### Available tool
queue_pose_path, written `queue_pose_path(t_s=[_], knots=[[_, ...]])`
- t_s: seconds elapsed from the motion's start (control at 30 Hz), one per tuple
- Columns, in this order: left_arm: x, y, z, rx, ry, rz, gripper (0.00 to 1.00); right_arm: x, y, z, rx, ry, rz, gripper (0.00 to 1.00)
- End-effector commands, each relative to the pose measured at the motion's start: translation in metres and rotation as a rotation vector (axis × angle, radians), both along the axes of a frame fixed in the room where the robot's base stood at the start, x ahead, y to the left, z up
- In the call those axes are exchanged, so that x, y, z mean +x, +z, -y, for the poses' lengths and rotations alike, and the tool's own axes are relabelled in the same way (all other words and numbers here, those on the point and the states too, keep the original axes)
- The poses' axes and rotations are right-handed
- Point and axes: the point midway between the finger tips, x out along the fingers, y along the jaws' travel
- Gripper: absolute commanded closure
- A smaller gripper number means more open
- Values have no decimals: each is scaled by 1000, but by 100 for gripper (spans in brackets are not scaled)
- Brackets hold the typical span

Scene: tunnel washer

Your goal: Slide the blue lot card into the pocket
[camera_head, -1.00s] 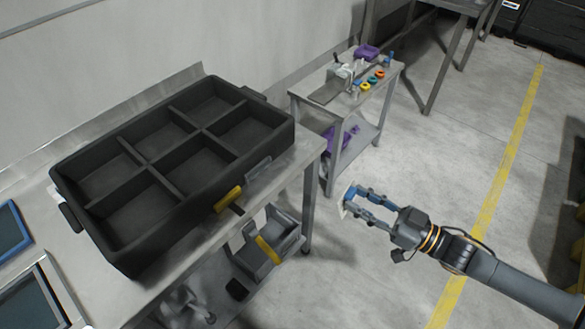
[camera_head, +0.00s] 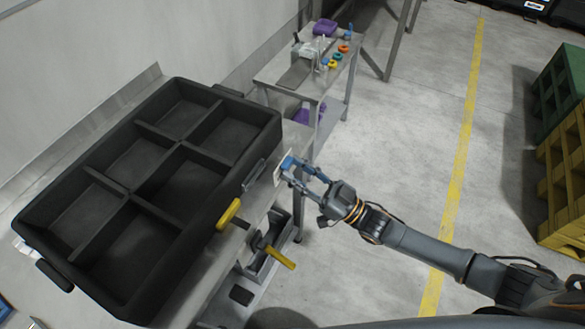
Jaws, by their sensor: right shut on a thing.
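My right gripper (camera_head: 291,173) comes in from the right and is shut on the blue lot card (camera_head: 287,162). The card is small, blue with a pale edge, and its lower part is partly hidden by the fingers. A grey, see-through pocket (camera_head: 254,175) is on the near right side of the black six-compartment crate (camera_head: 186,251). The card is a short way to the right of the pocket in the picture and appears apart from it. My left gripper is not in view.
The crate stands on a metal table (camera_head: 272,190). A yellow handle (camera_head: 229,213) sticks out beside the pocket. A grey bin (camera_head: 268,262) is below. A small cart (camera_head: 272,72) with coloured rings stands behind. Green (camera_head: 560,90) and yellow pallets (camera_head: 565,185) stand far right.

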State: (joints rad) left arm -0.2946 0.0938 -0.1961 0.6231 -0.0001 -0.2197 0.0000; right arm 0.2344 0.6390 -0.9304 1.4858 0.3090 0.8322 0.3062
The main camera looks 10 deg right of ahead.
Motion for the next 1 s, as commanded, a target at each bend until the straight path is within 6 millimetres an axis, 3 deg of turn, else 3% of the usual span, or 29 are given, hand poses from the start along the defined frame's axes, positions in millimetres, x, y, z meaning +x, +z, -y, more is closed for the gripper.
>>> queue_pose_path(t_s=[0.23, 0.6, 1.0], knots=[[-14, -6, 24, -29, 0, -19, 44, 6, -3, -8, 1, 0, 1, 84], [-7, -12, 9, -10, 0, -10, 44, 15, -6, -20, 1, 1, 1, 84], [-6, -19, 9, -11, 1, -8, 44, 24, -11, -32, 1, 0, -1, 84]])
